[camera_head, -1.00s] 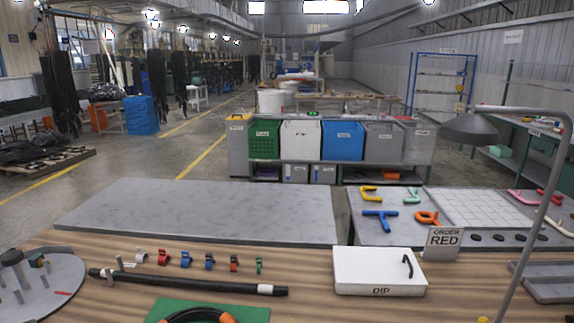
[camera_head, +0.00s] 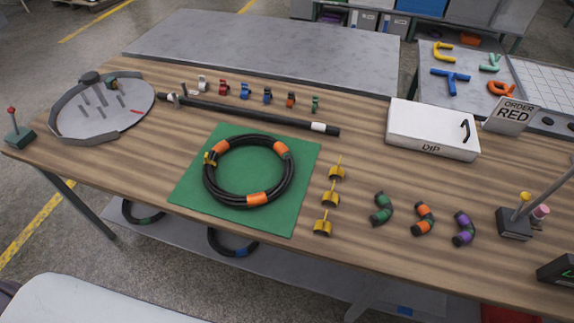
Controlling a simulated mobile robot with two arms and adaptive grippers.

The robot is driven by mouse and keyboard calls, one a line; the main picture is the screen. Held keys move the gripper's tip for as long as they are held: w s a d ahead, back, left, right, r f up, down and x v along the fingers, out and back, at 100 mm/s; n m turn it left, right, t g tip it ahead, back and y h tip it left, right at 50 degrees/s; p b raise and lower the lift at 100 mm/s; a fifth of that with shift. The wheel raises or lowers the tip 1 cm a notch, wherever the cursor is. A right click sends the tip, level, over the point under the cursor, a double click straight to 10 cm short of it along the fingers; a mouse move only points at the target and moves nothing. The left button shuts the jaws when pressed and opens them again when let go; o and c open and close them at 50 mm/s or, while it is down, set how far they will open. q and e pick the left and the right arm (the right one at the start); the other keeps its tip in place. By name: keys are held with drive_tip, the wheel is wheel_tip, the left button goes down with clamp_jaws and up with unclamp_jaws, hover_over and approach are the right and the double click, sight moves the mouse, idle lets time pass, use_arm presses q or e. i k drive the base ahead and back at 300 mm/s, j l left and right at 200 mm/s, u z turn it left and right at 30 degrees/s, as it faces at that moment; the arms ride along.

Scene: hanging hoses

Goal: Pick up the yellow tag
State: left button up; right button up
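A black hose coil (camera_head: 222,192) with orange bands lies on a green mat (camera_head: 188,190). A small yellow piece (camera_head: 210,158), which looks like a tag, sits on the coil's upper left side. Three yellow clip-like pieces stand in a column right of the mat: the far one (camera_head: 336,173), the middle one (camera_head: 330,199) and the near one (camera_head: 323,228). I cannot tell for certain which yellow piece is the tag. Neither of my grippers is in view.
The wooden table (camera_head: 120,165) also holds a black rod (camera_head: 240,113), a row of coloured clips, a white DIP box (camera_head: 430,130), banded hose pieces (camera_head: 422,218) and a lamp base (camera_head: 514,223). A round pegged tray (camera_head: 105,112) stands left. Bare wood lies left of the mat.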

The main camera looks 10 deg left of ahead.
sight(331, 196)
drive_tip(key=l+u, duration=0.15)
drive_tip(key=u, duration=0.2)
drive_tip(key=l+u, duration=0.15)
drive_tip(key=u, duration=0.2)
drive_tip(key=k+l+u, duration=0.3)
drive_tip(key=k+l, duration=0.2)
drive_tip(key=l, duration=0.3)
drive_tip(key=k+l+u, duration=0.35)
drive_tip(key=k+l, duration=0.2)
drive_tip(key=l, duration=0.15)
drive_tip(key=k+l, duration=0.5)
